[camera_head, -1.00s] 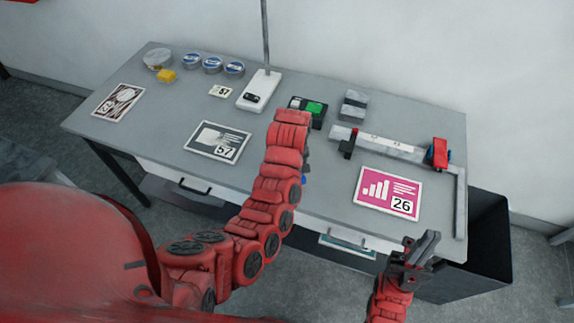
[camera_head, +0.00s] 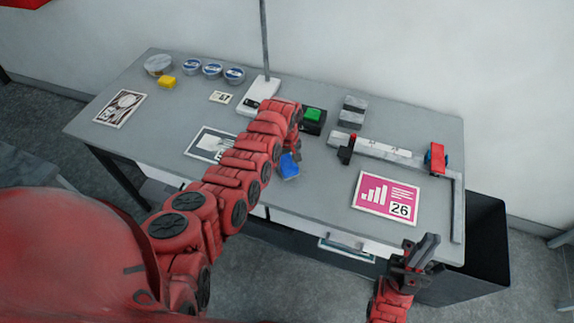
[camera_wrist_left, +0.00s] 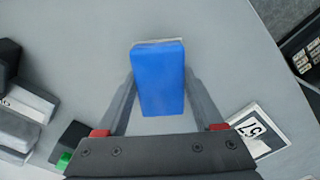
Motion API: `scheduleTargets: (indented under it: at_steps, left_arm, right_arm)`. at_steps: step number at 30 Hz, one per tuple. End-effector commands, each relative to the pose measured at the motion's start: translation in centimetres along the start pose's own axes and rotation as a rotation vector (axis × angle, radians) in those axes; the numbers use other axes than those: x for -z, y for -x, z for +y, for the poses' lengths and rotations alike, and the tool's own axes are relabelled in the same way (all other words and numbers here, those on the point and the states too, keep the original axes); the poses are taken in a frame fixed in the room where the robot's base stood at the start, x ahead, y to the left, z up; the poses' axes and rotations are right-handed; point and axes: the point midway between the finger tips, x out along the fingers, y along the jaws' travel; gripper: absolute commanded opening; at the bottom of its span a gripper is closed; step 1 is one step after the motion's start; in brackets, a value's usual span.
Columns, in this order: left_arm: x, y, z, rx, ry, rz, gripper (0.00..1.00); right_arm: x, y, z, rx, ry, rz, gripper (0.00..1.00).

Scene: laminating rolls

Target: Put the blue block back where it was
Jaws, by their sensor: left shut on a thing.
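The blue block (camera_head: 289,166) is over the front middle of the grey desk, partly covered by my left arm in the head view. In the left wrist view the blue block (camera_wrist_left: 158,80) stands out between the two fingers of my left gripper (camera_wrist_left: 158,95), which is shut on it. My left gripper's fingers are mostly hidden by the arm in the head view. How high the block is above the desk is hard to tell. My right gripper (camera_head: 421,250) is empty, with its fingers apart, in front of the desk's right side.
A framed 57 card (camera_head: 212,144) lies left of the block and a pink 26 card (camera_head: 387,194) lies right. A green button box (camera_head: 313,118), grey blocks (camera_head: 353,110) and a rail (camera_head: 385,150) are behind and right.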

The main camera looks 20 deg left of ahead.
Motion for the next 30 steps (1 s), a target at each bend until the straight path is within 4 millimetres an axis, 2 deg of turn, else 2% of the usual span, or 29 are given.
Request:
scheduleTargets:
  at_steps: [8, 20, 21, 26, 30]
  left_arm:
    - [0.0, -1.8, 0.1, -0.001, 0.000, 0.000, 0.17]
    - [0.0, -2.3, 0.1, -0.002, 0.001, 0.001, 0.17]
    - [0.0, -2.3, 0.0, -0.002, 0.001, 0.001, 0.71]
    - [0.0, -2.2, 0.1, -0.002, 0.001, 0.001, 0.99]
    - [0.0, -2.2, 0.0, -0.001, 0.001, 0.001, 0.99]
  right_arm:
    - [0.0, 0.1, 0.0, 0.000, 0.000, 0.000, 0.00]
    - [-0.1, 0.4, 0.0, 0.000, 0.000, 0.000, 0.00]
    - [-0.1, 0.4, 0.0, 0.000, 0.000, 0.000, 0.00]
    - [-0.1, 0.3, 0.0, 0.000, 0.000, 0.000, 0.00]
    - [-0.1, 0.3, 0.0, 0.000, 0.000, 0.000, 0.00]
